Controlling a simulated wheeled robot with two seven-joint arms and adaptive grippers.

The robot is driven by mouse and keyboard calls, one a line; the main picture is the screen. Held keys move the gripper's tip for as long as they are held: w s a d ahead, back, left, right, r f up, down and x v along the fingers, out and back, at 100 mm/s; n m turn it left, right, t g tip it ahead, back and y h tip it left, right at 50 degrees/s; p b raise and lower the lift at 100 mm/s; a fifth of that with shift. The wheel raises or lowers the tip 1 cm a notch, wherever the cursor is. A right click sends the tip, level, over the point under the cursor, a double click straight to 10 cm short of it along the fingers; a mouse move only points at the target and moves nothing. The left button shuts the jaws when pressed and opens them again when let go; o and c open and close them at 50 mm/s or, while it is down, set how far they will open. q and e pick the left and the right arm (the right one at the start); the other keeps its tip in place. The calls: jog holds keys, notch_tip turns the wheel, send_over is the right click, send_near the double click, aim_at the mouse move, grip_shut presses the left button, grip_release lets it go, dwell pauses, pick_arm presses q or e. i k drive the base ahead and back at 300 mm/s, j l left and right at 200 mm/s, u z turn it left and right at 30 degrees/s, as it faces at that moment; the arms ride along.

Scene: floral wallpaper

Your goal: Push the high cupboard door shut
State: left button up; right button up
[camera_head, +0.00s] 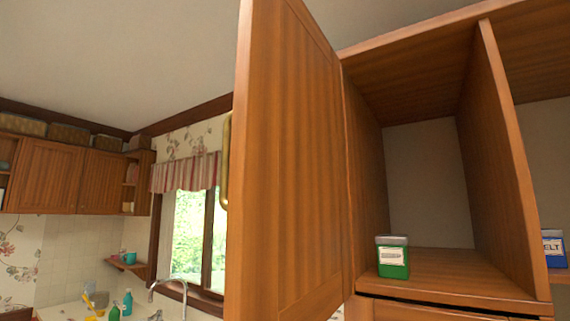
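The high cupboard door (290,165) is brown wood and stands wide open, hinged at the left side of the cupboard (368,160). A curved brass handle (226,162) shows on its left face near the free edge. The cupboard's inside is open to view. A green tin with a grey lid and white label (392,262) stands on its bottom shelf at the front left. Neither of my grippers is in view.
A blue tin (553,252) stands in the open compartment right of the divider (500,150). At the left are a window (195,235) with a striped valance, a tap (165,290), bottles (127,303) and closed wall cupboards (65,178).

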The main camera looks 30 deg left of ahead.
aim_at(283, 191)
jog(key=j+z, duration=0.25)
jog(key=j, duration=0.5)
jog(key=k+j+z, duration=0.25)
jog(key=j, duration=0.5)
jog(key=i+j, duration=0.05)
jog(key=i, duration=0.05)
